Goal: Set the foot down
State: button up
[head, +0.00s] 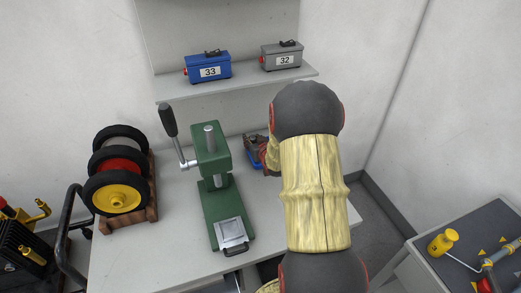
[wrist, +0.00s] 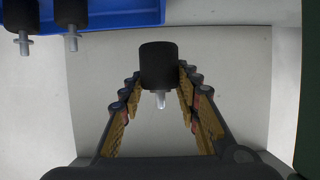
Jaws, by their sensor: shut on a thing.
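The foot (wrist: 158,65) is a black rubber cylinder with a metal stud, seen in the middle of the wrist view. My gripper (wrist: 160,78) is shut on it, one finger on each side. The stud points toward the camera's lower side and is free. A pale grey flat surface lies behind the foot; I cannot tell the gap between them. In the head view my arm hides most of my gripper (head: 262,150), and the foot cannot be made out there.
A blue tray (wrist: 118,22) with more black feet (wrist: 72,12) lies at the wrist view's upper left. A green press (head: 212,150) stands on the table (head: 165,235). Wheels on a wooden rack (head: 140,215) stand left. Boxes 33 (head: 208,68) and 32 (head: 282,56) sit on a shelf.

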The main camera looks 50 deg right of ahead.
jog(key=d+f+b, duration=0.1)
jog(key=d+f, duration=0.1)
jog(key=f, duration=0.1)
jog(key=w+d+f, duration=0.1)
jog(key=d+f, duration=0.2)
jog(key=shift+w+d+f+b, duration=0.1)
jog(key=shift+d+f+b, duration=0.15)
jog(key=shift+b, duration=0.1)
jog(key=shift+f+b, duration=0.55)
jog(key=shift+f, duration=0.8)
jog(key=shift+f, duration=0.2)
jog(key=o, duration=0.9)
jog(key=shift+r, duration=0.1)
